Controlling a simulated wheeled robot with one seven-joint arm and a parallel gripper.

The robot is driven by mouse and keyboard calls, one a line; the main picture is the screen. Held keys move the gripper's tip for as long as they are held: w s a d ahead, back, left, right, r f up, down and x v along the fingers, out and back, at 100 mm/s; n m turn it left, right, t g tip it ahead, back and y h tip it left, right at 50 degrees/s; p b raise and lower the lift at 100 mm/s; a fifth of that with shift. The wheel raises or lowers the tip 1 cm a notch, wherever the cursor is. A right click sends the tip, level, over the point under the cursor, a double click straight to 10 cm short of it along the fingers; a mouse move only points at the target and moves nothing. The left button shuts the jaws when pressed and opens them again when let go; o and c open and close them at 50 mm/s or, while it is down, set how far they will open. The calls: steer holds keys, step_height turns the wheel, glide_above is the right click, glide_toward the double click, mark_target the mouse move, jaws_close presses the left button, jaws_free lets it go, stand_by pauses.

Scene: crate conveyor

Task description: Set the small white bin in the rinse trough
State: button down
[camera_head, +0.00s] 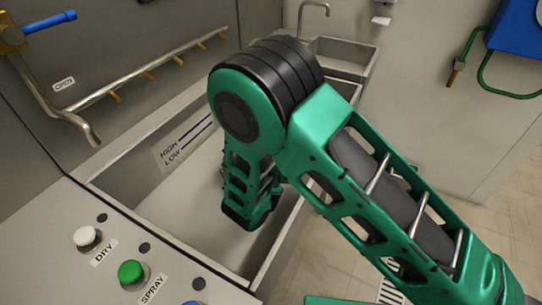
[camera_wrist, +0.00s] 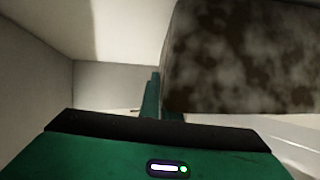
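The rinse trough (camera_head: 161,212) is the long grey basin left of centre in the head view, with HIGH and LOW marks on its inner wall. My arm reaches down into it, and my gripper's fingers are hidden behind the arm there. In the wrist view a pale, brown-stained wall, apparently the small white bin (camera_wrist: 245,58), fills the upper right. My gripper (camera_wrist: 165,102) shows narrow green fingers close together against the bin's lower left edge; they appear shut on it. The contact is partly hidden behind the bin. Pale trough walls surround it.
A panel with a white DRY button (camera_head: 87,238), a green SPRAY button (camera_head: 133,272) and a blue button stands at the trough's front left. A pipe with several nozzles (camera_head: 150,76) runs along the back wall. A sink with a tap (camera_head: 314,8) is behind my arm.

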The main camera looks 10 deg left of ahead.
steer(key=c, duration=2)
jaws_free()
steer(key=shift+f, duration=0.1)
steer(key=shift+v, duration=3.8)
